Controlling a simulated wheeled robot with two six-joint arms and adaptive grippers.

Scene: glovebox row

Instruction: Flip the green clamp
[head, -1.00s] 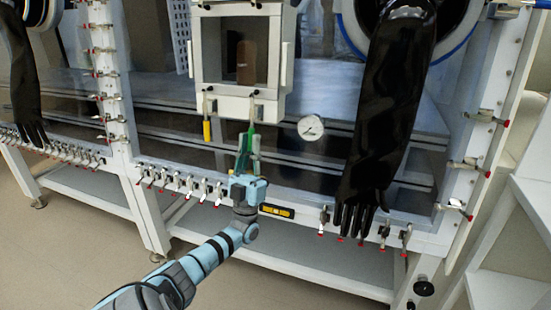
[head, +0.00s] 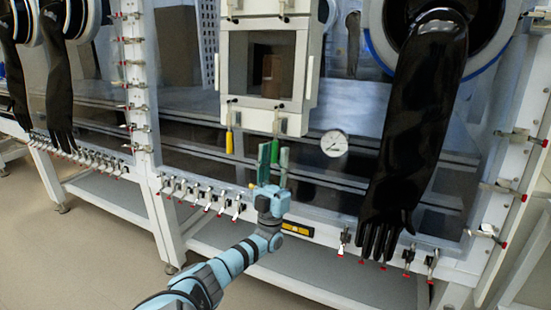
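The green clamp (head: 276,129) hangs under the right side of the white door frame, its green handle pointing down. My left gripper (head: 273,156) is just below the frame, fingers pointing up. Its two grey-green fingers stand apart on either side of the handle's lower part. I cannot tell whether a finger touches the handle. The fingers and palm partly hide the handle's lower end. My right gripper is not in view.
A yellow-handled clamp (head: 229,139) hangs to the left under the same frame. A round gauge (head: 334,143) and a long black glove (head: 420,130) are to the right. Several red-tipped clamps line the lower edge. A yellow level (head: 297,229) sits below the gripper.

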